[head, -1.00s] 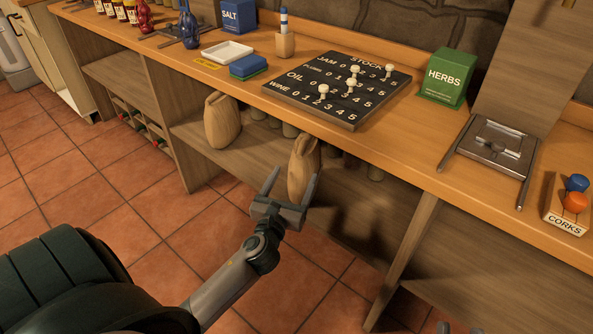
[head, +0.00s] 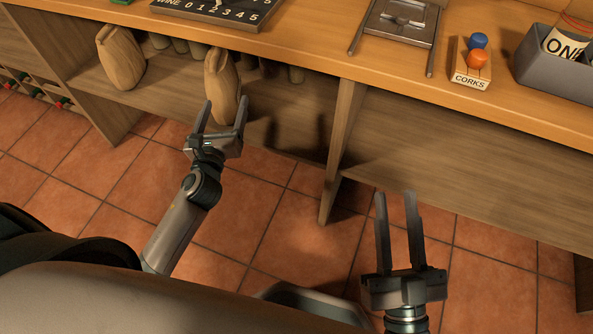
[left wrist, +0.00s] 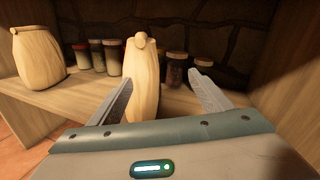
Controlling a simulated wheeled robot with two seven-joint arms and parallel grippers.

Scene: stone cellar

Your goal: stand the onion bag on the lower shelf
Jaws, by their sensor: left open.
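Two plain tan bags stand on the lower shelf (head: 290,112); no label on either is readable, so I cannot tell which holds onions. One bag (head: 222,82) is right in front of my left gripper (head: 224,102). It stands upright and also shows between the fingers in the left wrist view (left wrist: 145,80). My left gripper is open, with a finger on either side of this bag's line; contact is not clear. The other bag (head: 120,58) stands further left, and in the left wrist view (left wrist: 38,58). My right gripper (head: 396,194) is open and empty above the floor.
Several jars (left wrist: 112,57) stand behind the bags. A wooden upright (head: 343,140) divides the shelf space right of the nearer bag. The counter above holds a stock board (head: 215,8), a metal device (head: 400,22), a corks block (head: 472,68) and a grey bin (head: 556,68).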

